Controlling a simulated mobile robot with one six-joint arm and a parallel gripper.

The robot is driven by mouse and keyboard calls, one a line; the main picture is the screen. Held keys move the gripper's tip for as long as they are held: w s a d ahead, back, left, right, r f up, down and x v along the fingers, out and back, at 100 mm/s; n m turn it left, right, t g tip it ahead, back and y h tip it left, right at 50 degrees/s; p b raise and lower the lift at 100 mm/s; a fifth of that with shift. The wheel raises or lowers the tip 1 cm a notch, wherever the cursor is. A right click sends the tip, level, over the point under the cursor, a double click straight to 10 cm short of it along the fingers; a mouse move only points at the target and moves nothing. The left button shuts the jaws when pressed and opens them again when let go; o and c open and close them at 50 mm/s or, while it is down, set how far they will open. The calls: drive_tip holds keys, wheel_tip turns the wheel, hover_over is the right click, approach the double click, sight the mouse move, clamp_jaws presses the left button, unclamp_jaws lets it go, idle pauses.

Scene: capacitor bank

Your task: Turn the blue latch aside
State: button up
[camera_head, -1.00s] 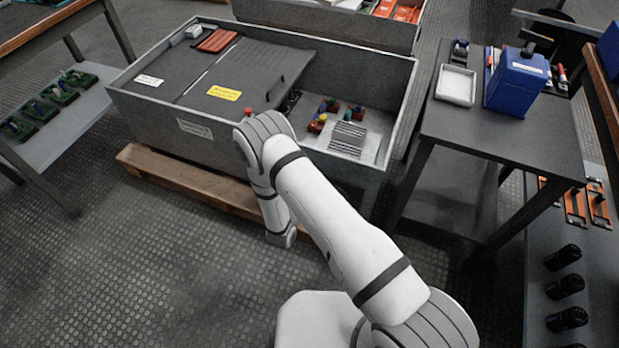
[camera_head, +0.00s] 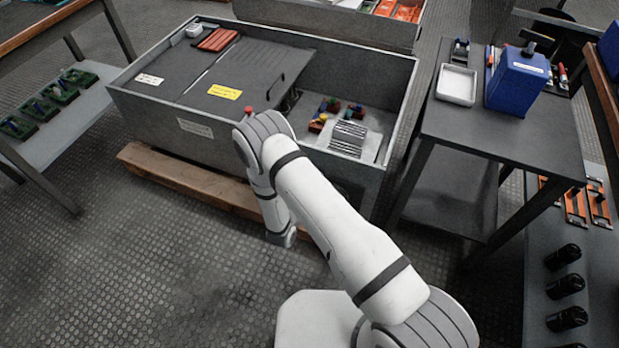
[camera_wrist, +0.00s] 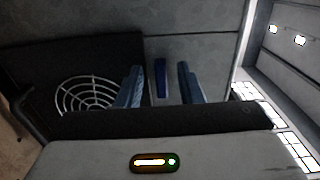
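The blue latch (camera_wrist: 160,78) is a narrow blue bar, upright in the wrist view, against a grey panel. My gripper (camera_wrist: 160,86) is open, with one bluish finger on each side of the latch. Gaps show between the latch and both fingers. The lower end of the latch lies close to the dark edge of my gripper body, and I cannot tell its depth between the fingers. In the head view my arm hangs in front of the grey cabinet (camera_head: 196,112), and both the gripper and the latch are hidden there.
A round wire fan grille (camera_wrist: 88,97) is left of the fingers in the wrist view. In the head view a wooden pallet (camera_head: 186,176) lies under the cabinet. A dark side table (camera_head: 480,128) stands to the right. The floor at front left is clear.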

drive_tip(key=p+v, duration=0.1)
drive_tip(key=v, duration=0.6)
drive_tip(key=shift+s+p, duration=0.3)
drive_tip(key=shift+p, duration=0.1)
drive_tip(key=shift+a, duration=0.1)
